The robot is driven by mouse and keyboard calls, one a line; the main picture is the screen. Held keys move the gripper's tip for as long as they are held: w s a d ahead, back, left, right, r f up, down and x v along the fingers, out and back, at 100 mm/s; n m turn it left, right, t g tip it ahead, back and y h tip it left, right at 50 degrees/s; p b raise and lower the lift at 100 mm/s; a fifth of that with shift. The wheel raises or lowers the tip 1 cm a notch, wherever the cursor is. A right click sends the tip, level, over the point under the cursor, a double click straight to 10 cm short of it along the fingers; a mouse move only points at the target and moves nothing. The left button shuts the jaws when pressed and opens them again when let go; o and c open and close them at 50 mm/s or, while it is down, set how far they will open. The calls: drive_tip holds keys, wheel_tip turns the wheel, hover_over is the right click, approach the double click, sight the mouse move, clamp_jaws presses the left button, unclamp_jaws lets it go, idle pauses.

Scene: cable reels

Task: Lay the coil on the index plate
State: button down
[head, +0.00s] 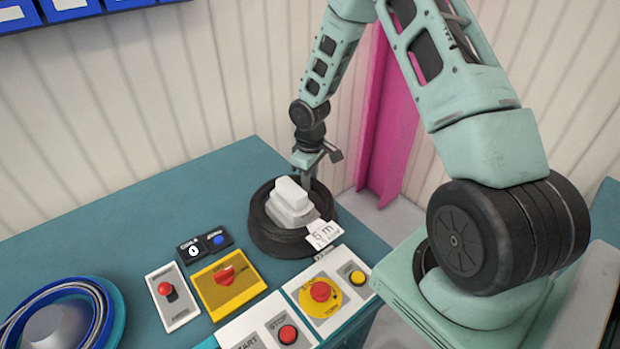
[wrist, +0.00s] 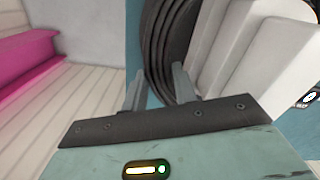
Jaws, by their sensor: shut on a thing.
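The black coil (head: 262,232) lies around a white stepped block (head: 292,203) on the teal bench, with a white "6 m" tag (head: 323,234) at its front right. My gripper (head: 308,182) points down at the coil's back edge. In the wrist view its two fingers (wrist: 160,88) are shut on the coil's strands (wrist: 172,40), with the white block (wrist: 245,60) close to the right. The fingertips are partly hidden by the coil. I cannot tell for certain which thing is the index plate, or whether the coil is clear of its support.
A blue round dish (head: 113,304) with a grey dome and cable loops is at the lower left. Control boxes with red, yellow and blue buttons (head: 228,283) line the bench front. The bench's back left (head: 130,205) is clear. A pink post (head: 388,125) stands behind.

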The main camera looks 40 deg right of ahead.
drive_tip(key=shift+r, duration=0.4)
drive_tip(key=shift+r+p, duration=0.15)
drive_tip(key=shift+p, duration=0.15)
drive_tip(key=shift+r+p, duration=1.8)
drive_tip(key=shift+r, duration=0.35)
drive_tip(key=shift+r, duration=0.1)
wheel_tip(320, 180, up, 7)
drive_tip(key=p, duration=0.5)
drive_tip(key=shift+p, duration=0.35)
wheel_tip(320, 180, up, 10)
drive_tip(key=p, duration=0.8)
drive_tip(key=shift+f, duration=0.2)
